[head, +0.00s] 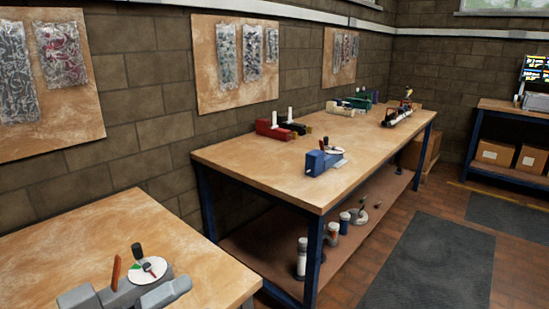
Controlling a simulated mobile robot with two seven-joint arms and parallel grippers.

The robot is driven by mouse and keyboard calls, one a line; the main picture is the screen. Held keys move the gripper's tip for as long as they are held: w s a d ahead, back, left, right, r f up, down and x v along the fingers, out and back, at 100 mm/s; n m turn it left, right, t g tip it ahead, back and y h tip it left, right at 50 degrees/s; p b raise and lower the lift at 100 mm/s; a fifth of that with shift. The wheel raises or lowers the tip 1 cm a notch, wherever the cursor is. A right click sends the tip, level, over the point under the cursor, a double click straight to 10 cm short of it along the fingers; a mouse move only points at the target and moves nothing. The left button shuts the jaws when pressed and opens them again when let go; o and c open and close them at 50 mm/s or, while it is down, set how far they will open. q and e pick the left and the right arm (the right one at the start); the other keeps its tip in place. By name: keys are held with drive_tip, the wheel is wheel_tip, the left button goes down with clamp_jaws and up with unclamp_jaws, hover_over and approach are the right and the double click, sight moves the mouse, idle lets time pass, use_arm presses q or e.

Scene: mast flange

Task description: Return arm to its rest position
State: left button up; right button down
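Neither of my arms nor grippers shows in the head view. A grey device (122,294) stands on the near wooden bench (60,245) at the lower left, cut off by the bottom edge. It has a white disc (148,271) with a black knob and a green mark, and an upright orange-brown piece beside it. A blue device (318,163) with a similar white disc stands on the near part of the long workbench (245,158).
Red, green and other devices stand farther back on the long workbench. Its lower shelf (265,250) holds several cylinders. Brown boxes (495,153) sit under another bench at the right. The floor with dark mats (425,265) is clear. Pegboards with bagged parts hang on the brick wall.

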use_arm(q)
drive_tip(key=s+a+f+n+y+p, duration=0.2)
drive_tip(key=s+f+n+y, duration=0.4)
drive_tip(key=f+n, duration=0.5)
drive_tip(key=s+a+f+n+y+p, duration=0.1)
drive_tip(key=s+a+f+n+y, duration=0.3)
drive_tip(key=f+n+y, duration=0.5)
wheel_tip(320, 180, down, 3)
drive_tip(key=s+n, duration=0.2)
drive_tip(key=n, duration=0.4)
drive_tip(key=shift+s+a+g+p, duration=0.25)
drive_tip(key=shift+s+g+p, duration=0.05)
drive_tip(key=shift+g+p, duration=0.1)
